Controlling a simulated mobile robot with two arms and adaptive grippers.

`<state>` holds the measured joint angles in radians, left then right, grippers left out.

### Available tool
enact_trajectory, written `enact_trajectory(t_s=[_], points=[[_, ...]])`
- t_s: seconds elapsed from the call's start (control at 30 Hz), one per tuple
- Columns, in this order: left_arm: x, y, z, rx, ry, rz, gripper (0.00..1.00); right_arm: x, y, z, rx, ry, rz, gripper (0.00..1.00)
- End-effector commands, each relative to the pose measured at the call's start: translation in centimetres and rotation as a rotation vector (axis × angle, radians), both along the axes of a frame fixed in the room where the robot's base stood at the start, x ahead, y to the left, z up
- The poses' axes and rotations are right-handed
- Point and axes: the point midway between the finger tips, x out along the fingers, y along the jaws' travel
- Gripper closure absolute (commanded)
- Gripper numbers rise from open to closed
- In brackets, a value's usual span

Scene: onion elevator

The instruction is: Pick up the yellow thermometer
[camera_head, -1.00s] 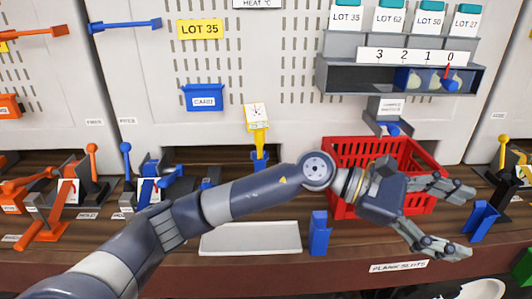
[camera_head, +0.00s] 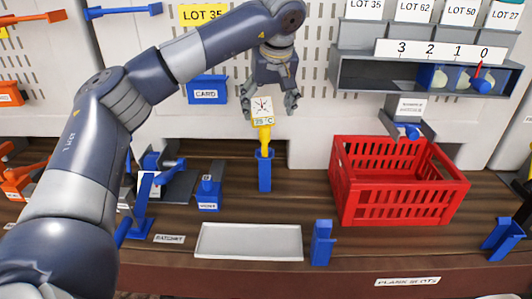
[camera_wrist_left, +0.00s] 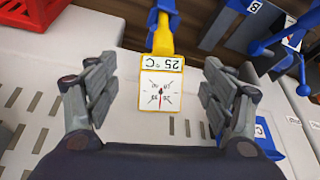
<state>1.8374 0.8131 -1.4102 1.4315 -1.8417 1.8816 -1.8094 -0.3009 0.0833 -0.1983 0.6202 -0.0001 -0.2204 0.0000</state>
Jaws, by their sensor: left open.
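The yellow thermometer (camera_head: 264,138) stands upright in a blue holder (camera_head: 265,172) on the wooden bench. Its square white dial faces the head camera and its label reads 25 °C. My left gripper (camera_head: 270,106) is open, pointing down, with its fingers to either side of the dial. In the left wrist view the dial (camera_wrist_left: 161,92) lies between the two open fingers, with a visible gap on each side. The yellow stem (camera_wrist_left: 163,35) runs away into the blue holder. My right gripper is not in view.
A red crate (camera_head: 398,212) stands right of the holder, and a white tray (camera_head: 248,256) lies in front. A blue card box (camera_head: 206,90) hangs on the panel behind. Blue and orange tools stand at the left.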

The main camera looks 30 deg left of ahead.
Motion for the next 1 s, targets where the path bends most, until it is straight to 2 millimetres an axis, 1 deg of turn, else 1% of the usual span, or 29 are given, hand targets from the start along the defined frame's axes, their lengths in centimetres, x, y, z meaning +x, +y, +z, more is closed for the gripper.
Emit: enact_trajectory(t_s=[0.03, 0.1, 0.27, 0.37, 0.47, 0.6, 0.7, 0.9, 0.97, 1.0], points=[[0.2, 0.3, -0.6, 0.0, 0.002, 0.002, 0.25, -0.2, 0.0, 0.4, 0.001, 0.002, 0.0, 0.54], [0.4, 0.5, -1.4, -0.001, 0.0, 0.001, 0.25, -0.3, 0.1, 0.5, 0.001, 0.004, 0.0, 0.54], [0.7, 0.8, -2.3, -0.002, 0.0, 0.001, 0.25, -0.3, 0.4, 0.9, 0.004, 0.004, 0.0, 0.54], [1.0, 1.5, -3.1, -0.003, 0.001, 0.002, 0.25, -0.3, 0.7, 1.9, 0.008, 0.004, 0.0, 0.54], [1.4, 2.2, -4.3, -0.001, 0.002, 0.001, 0.25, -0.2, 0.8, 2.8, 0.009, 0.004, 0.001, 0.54], [1.9, 2.6, -6.1, -0.002, 0.0, 0.001, 0.25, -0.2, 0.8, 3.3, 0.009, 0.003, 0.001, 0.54], [2.0, 2.7, -6.7, -0.004, -0.002, -0.001, 0.25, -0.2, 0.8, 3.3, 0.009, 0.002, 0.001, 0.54], [2.1, 2.7, -6.8, -0.004, -0.002, -0.001, 0.25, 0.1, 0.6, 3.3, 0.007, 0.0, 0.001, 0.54], [2.1, 2.7, -6.8, -0.004, -0.002, -0.001, 0.39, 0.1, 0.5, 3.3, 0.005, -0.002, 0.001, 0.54], [2.1, 2.7, -6.8, -0.004, -0.002, -0.001, 0.48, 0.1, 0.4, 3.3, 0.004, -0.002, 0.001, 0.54]])
